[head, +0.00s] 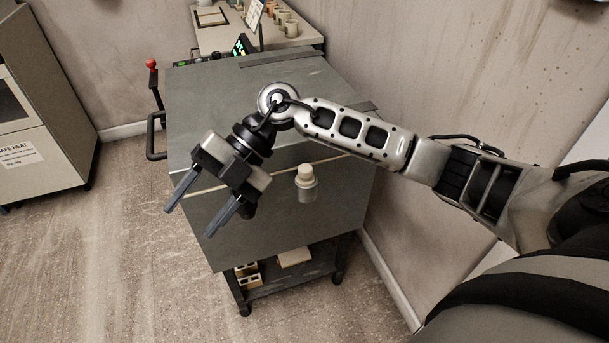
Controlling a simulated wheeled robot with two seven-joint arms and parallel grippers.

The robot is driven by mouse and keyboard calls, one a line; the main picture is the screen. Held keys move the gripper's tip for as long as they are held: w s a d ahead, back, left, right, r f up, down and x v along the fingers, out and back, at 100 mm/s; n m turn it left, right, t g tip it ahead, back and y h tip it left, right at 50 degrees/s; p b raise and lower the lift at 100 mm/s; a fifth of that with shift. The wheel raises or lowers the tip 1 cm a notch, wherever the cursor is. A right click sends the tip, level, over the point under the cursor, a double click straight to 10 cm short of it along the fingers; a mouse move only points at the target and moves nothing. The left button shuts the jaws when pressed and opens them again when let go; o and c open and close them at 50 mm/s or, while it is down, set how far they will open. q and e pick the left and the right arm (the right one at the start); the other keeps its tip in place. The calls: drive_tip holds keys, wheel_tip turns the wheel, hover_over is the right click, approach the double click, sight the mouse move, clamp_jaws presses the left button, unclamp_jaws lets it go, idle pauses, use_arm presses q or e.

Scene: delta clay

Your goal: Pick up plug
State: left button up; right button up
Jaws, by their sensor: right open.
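What looks like the plug (306,171) is a small cream cylinder. It sits in the top of a short grey metal cup or tube (306,192) at the front of the grey cabinet (345,205). My right gripper (190,221) is open, with its two dark fingers spread and nothing between them. It is to the left of the plug and apart from it, with its fingers pointing down and left. My left gripper is not in view.
The grey cabinet stands on a wheeled frame, with bricks (248,270) on its lower shelf. A black handle (154,137) and a red-knobbed lever (152,66) are on its left side. Behind is a bench (235,38) with several cups. The floor at left is clear.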

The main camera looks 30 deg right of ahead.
drive_tip(key=w+d+r+m+t+h, duration=0.15)
drive_tip(key=d+h, duration=0.25)
drive_tip(key=d, duration=0.4)
drive_tip(key=w+d+r+m+h, duration=0.2)
drive_tip(key=w+d+h, duration=0.15)
drive_tip(key=d, duration=0.35)
drive_tip(key=w+d+r+m+t+h, duration=0.15)
drive_tip(key=d+h, duration=0.25)
drive_tip(key=d, duration=0.4)
drive_tip(key=g, duration=0.1)
hover_over(305, 167)
drive_tip(key=f, duration=0.4)
drive_tip(key=f+p, duration=0.1)
drive_tip(key=f, duration=0.4)
drive_tip(key=shift+s+a+f, duration=0.2)
drive_tip(key=shift+f, duration=0.1)
drive_tip(key=shift+w+d+f+p, duration=0.1)
drive_tip(key=shift+f+p, duration=0.1)
drive_tip(key=shift+f, duration=1.25)
drive_tip(key=shift+w+d+f+p, duration=0.1)
drive_tip(key=shift+f+p, duration=0.1)
drive_tip(key=shift+f, duration=1.2)
drive_tip(key=c, duration=1)
